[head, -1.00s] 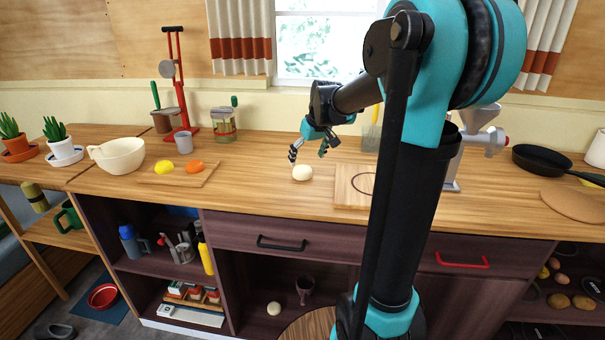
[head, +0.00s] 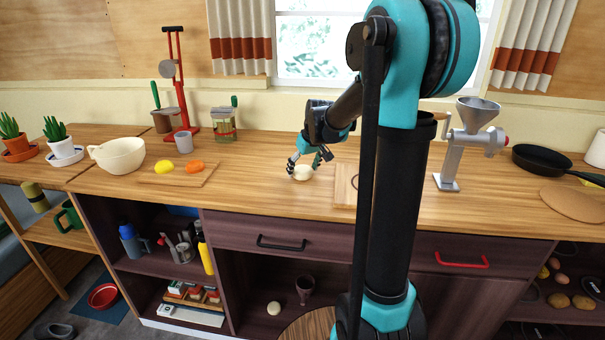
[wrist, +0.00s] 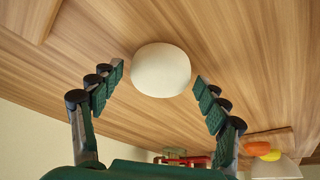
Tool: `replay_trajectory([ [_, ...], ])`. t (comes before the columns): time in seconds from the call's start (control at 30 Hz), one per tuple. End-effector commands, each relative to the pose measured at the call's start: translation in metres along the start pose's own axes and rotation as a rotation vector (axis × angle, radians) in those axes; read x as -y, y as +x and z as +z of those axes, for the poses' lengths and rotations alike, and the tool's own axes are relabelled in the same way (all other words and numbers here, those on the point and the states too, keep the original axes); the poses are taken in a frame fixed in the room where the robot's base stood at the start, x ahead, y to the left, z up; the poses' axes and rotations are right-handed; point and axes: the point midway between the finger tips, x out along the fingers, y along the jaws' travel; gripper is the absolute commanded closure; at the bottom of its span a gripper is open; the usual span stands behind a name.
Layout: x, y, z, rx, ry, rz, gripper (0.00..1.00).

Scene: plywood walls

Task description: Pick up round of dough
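The round of dough (head: 302,173) is a pale, smooth ball on the wooden counter (head: 255,190), left of the cutting board. It also shows in the wrist view (wrist: 161,70), centred just beyond and between the fingertips. My gripper (head: 306,166) is low over the dough, with one finger on each side of it. In the wrist view my gripper (wrist: 158,84) is open, with a gap between each finger pad and the dough. Nothing is held.
A cutting board (head: 343,187) lies close right of the dough, partly behind my arm. A metal grinder (head: 450,150) stands further right. A small board (head: 207,177) with a lemon (head: 164,167) and an orange item (head: 195,166) lies left. Counter between is clear.

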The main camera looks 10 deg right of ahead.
Motion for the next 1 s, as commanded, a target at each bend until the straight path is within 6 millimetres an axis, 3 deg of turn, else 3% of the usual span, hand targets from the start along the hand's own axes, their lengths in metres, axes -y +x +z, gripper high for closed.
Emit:
replay_trajectory([
  [0.03, 0.000, 0.000, 0.000, 0.000, 0.000, 0.000, 0.36],
  [0.3, 0.000, 0.000, 0.000, 0.000, 0.000, 0.000, 0.70],
  [0.77, 0.000, -0.011, -0.005, 0.000, 0.000, 0.000, 0.70],
  [1.0, 0.000, -0.054, -0.022, 0.000, 0.000, 0.000, 0.70],
])
